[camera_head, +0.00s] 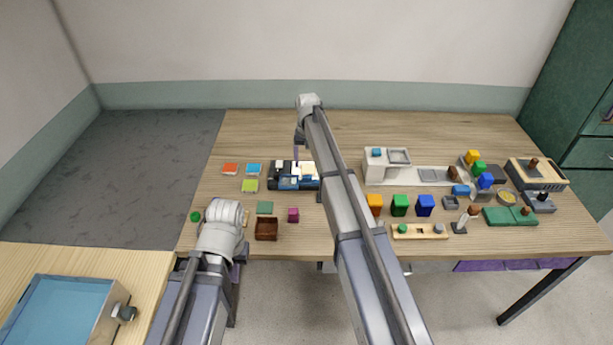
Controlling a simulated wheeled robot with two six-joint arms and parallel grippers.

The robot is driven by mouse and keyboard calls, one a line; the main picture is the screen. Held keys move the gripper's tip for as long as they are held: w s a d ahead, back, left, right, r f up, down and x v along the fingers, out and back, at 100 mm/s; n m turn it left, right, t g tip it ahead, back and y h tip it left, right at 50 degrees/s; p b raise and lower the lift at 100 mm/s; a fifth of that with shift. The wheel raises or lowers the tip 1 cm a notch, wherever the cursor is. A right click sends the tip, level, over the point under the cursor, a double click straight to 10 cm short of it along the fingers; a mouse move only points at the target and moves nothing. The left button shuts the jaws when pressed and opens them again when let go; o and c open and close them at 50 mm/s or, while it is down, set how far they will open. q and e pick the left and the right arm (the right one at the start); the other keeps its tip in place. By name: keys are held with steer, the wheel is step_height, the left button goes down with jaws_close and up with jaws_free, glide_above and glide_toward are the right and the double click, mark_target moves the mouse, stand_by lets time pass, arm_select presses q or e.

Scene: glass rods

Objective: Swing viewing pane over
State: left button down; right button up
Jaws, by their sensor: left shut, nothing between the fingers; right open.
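I cannot pick out the viewing pane for certain. A blue, white and black device (293,176) sits left of the middle of the table, with pale pieces on top. My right arm reaches far over the table, and my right gripper (298,157) hangs down just above the back of this device. It is open; its fingertips are small and partly unclear. My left gripper (240,251) is low by the table's front edge, left of a brown open box (266,229). It is shut and empty, partly hidden by its own arm.
A white machine (386,166) with a long tray stands right of my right arm. Orange, green and blue bins (400,205) stand before it. Small coloured tiles (250,185) lie at left. The back strip of the table is clear.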

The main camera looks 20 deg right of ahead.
mark_target(307, 176)
step_height(307, 176, down, 7)
steer(key=b, duration=0.6)
steer(key=shift+r, duration=0.2)
jaws_close()
stand_by(1.0)
